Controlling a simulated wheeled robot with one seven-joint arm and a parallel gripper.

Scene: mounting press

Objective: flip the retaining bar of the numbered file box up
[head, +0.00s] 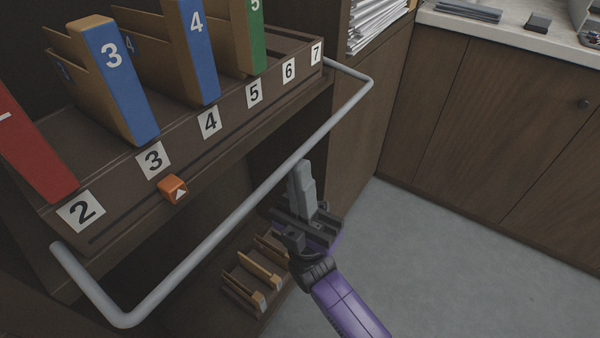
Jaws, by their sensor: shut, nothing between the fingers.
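The numbered file box (129,184) is a dark brown trough on a shelf, with white labels from 2 to 7 on its front. Its retaining bar (222,230) is a grey U-shaped rod. It sticks out in front of the box, with its long side below the label row and its arms running back to the box's ends. My gripper (298,166) is shut and empty, with its grey fingers pointing up. The fingertips appear close to the long side of the bar, right of its middle; I cannot tell whether they touch it.
Red, blue and green numbered files (117,81) stand in the box. An orange block with a white arrow (173,188) sits on its front. A lower organiser (252,277) lies beneath. Wooden cabinets (490,125) stand at right; the grey floor (430,270) is clear.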

